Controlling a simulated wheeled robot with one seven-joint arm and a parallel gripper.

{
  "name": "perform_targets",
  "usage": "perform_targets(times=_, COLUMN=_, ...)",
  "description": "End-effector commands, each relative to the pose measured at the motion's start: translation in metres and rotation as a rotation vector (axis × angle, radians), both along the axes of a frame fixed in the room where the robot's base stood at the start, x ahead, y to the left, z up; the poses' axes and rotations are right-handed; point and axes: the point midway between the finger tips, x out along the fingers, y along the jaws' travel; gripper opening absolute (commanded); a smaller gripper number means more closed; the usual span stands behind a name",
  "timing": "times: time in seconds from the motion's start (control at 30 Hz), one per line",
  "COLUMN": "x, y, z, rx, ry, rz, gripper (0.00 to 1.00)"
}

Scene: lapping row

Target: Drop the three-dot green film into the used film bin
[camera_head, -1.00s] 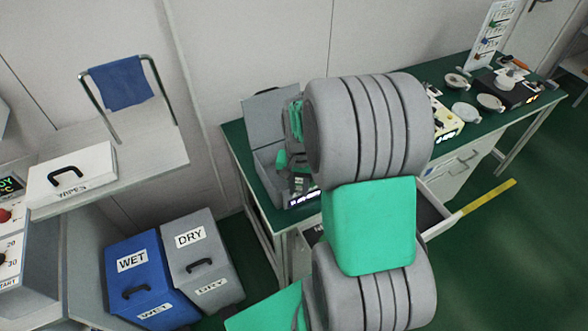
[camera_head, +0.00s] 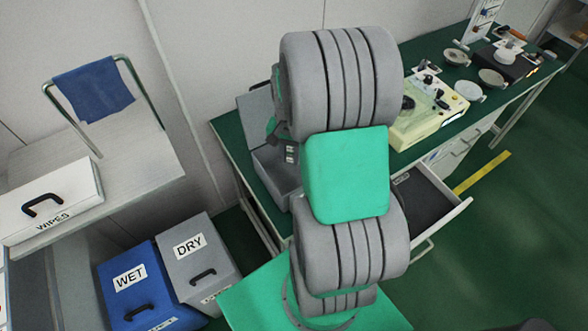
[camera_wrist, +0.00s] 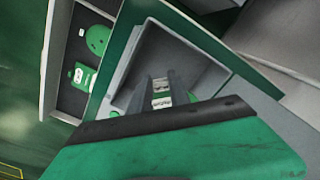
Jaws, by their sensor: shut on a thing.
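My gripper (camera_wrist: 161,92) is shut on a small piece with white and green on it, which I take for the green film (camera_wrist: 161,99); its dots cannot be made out. In the wrist view the fingers point down over the open grey bin (camera_wrist: 205,72), which I take for the used film bin. The film's height above the bin floor cannot be told. In the head view the bin (camera_head: 268,180) stands on the green bench top, partly hidden by my arm. The gripper (camera_head: 289,152) shows only partly there, and the film is hidden.
An open drawer (camera_head: 447,212) juts from the bench; in the wrist view it holds a green disc (camera_wrist: 97,40) and a green labelled piece (camera_wrist: 82,75). A cream machine (camera_head: 430,118) stands right of my arm. WET (camera_head: 130,275) and DRY (camera_head: 190,247) bins stand left.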

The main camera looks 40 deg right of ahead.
Motion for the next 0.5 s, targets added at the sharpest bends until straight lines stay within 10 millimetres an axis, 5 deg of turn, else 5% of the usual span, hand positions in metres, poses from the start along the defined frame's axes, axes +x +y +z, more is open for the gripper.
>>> perform_targets(times=0.2, x=0.000, y=-0.001, z=-0.038, rx=0.000, ry=0.000, rz=-0.003, gripper=0.00)
perform_targets(times=0.5, x=0.000, y=0.000, z=-0.043, rx=-0.001, ry=-0.001, rz=0.000, gripper=0.00)
